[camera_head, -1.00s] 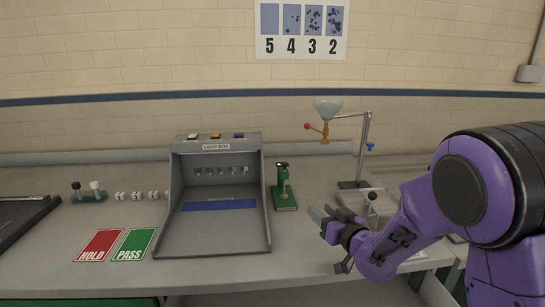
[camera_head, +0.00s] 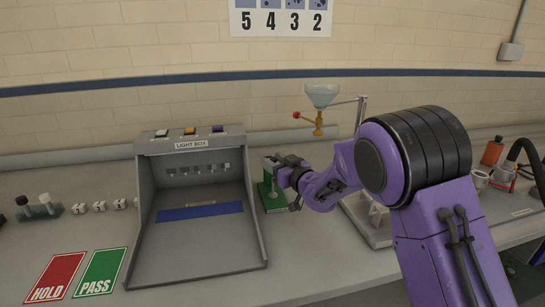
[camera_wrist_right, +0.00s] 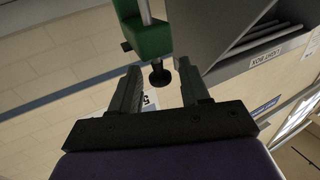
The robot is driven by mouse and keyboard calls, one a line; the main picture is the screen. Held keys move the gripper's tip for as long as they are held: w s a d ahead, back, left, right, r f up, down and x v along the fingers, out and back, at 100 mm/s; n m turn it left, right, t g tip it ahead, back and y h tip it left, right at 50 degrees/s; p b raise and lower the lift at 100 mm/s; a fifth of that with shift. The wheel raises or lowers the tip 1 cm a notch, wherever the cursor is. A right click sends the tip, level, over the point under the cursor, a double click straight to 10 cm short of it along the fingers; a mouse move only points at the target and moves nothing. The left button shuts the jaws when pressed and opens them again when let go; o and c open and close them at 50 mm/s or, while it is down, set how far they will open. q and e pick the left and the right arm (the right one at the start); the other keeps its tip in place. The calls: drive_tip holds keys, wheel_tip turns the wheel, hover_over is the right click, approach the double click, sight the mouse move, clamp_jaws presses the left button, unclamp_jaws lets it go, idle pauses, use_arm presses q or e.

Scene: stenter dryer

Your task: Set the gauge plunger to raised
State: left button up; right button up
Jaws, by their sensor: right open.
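The green gauge (camera_head: 271,198) stands on the bench just right of the light box. In the right wrist view its green body (camera_wrist_right: 150,38) shows at the top, with a pale rod and the black plunger knob (camera_wrist_right: 160,76). My right gripper (camera_head: 270,162) is at the gauge's upper part and partly hides it in the head view. In the right wrist view its two fingers (camera_wrist_right: 160,88) are apart, with the knob showing between their tips. I cannot tell whether either finger touches the knob. My left gripper is in neither view.
The grey light box (camera_head: 150,220) stands close left of the gauge. A stand with a glass funnel (camera_head: 322,95) is behind and right of my right gripper. Red HOLD (camera_head: 58,275) and green PASS (camera_head: 101,272) cards lie at the front left.

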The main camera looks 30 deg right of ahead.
drive_tip(key=shift+w+a, duration=0.1)
drive_tip(key=shift+w, duration=0.35)
clamp_jaws()
wheel_tip(320, 180, up, 3)
drive_tip(key=p, duration=0.2)
drive_tip(key=shift+r+p, duration=0.15)
drive_tip(key=shift+p, duration=0.2)
unclamp_jaws()
